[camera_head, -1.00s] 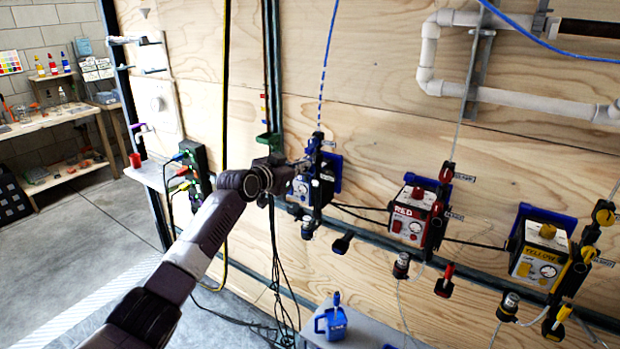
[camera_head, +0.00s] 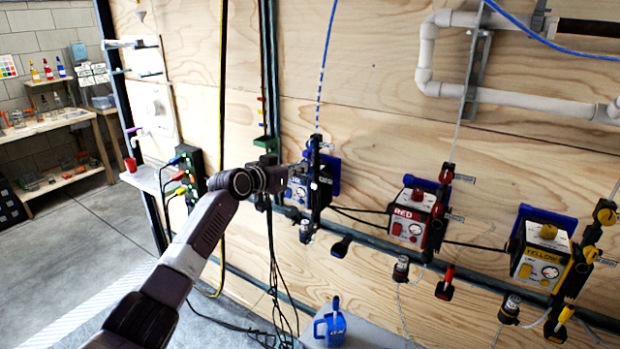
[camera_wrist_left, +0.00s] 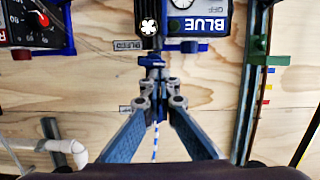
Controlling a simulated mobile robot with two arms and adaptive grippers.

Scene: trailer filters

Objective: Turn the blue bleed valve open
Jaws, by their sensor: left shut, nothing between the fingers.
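The blue unit (camera_head: 298,190) is mounted on the plywood wall, its face partly hidden by my left gripper. Its blue valve (camera_head: 316,143) sits at the top of a dark vertical bracket. In the left wrist view the unit is upside down with a BLUE label (camera_wrist_left: 208,22), and the blue valve handle (camera_wrist_left: 150,61) lies just beyond my fingertips. My left gripper (camera_head: 300,172) is shut with nothing held, its tips (camera_wrist_left: 159,88) close to the valve. Whether they touch it I cannot tell. My right gripper is not in view.
A red unit (camera_head: 411,222) and a yellow unit (camera_head: 541,262) hang further right, each with its own valve. A dark rail runs below them. Cables hang below the blue unit.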

